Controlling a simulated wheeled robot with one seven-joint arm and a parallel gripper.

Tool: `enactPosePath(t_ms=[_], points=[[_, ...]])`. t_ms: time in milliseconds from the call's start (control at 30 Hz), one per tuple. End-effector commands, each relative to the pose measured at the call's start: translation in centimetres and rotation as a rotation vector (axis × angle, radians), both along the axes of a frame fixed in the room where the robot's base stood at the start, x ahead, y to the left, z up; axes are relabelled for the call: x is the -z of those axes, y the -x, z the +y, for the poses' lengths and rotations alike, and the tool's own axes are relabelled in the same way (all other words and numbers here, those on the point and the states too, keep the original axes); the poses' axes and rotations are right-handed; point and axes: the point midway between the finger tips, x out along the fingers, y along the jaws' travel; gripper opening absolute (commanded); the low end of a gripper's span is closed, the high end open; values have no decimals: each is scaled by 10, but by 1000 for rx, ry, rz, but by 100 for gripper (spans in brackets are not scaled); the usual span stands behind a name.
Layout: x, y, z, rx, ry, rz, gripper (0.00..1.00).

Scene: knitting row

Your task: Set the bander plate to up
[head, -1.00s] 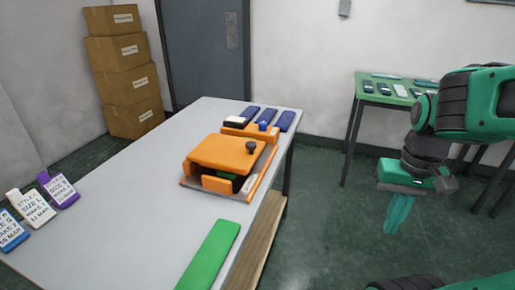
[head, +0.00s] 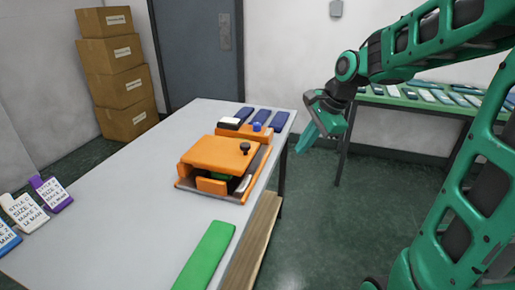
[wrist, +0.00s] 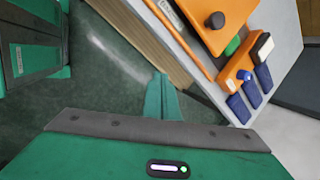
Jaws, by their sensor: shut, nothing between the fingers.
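The bander is the orange unit on the grey table. Its broad orange plate (head: 212,153) lies nearly flat, raised over a base, with a black knob (head: 244,147) at its right rear corner. The plate and knob also show at the top of the wrist view (wrist: 232,10). Something green shows in the gap under the plate. My gripper (head: 304,146) is shut and empty, in the air off the table's right edge, to the right of the bander and apart from it. Its teal fingers also show in the wrist view (wrist: 159,80).
Behind the plate is an orange block with a blue knob (head: 257,127), beside a white-and-black piece and several dark blue pads (head: 279,121). A green strip (head: 206,256) lies in front. Labelled tags (head: 50,194) are at the left. A green table (head: 400,101) stands back right.

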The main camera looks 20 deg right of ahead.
Motion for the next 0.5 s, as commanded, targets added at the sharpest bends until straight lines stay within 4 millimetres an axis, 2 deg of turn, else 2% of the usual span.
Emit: enactPosePath(t_ms=[33,100,200,333,500], points=[[-2,-17,8,53,-54,0,0],[-6,-36,21,130,-132,1,0],[-12,-58,37,218,-230,11,0],[-17,-74,50,291,-317,28,0],[-17,-83,59,325,-359,39,0]])
